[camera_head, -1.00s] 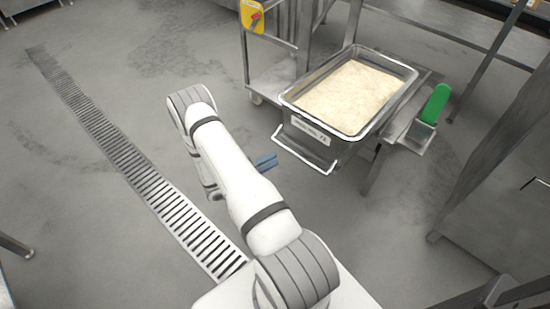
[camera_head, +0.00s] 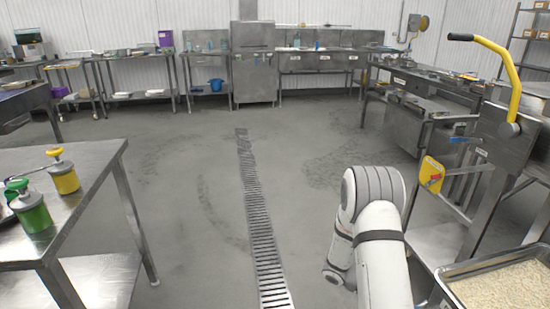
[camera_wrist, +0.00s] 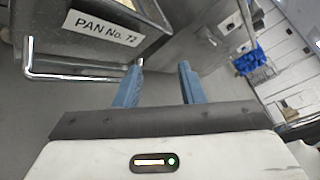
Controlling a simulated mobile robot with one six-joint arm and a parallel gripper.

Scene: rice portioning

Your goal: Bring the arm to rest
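My arm shows as white links at the lower right in the head view, folded at the elbow; my gripper is hidden there. In the wrist view my gripper (camera_wrist: 160,84) has two blue fingers, spread apart with only floor between them. It is open and empty. The pan (camera_wrist: 95,50) labelled "PAN No. 72" is at the upper left of the wrist view, with its wire handle near the left finger, seemingly apart from it. In the head view the rice (camera_head: 503,290) lies in that pan at the bottom right corner.
A steel table (camera_head: 75,190) with yellow and green dispensers (camera_head: 62,178) stands at the left. A yellow-handled machine (camera_head: 500,65) stands at the right. The floor with the drain grate (camera_head: 257,220) is clear in the middle. Counters (camera_head: 320,60) line the back wall.

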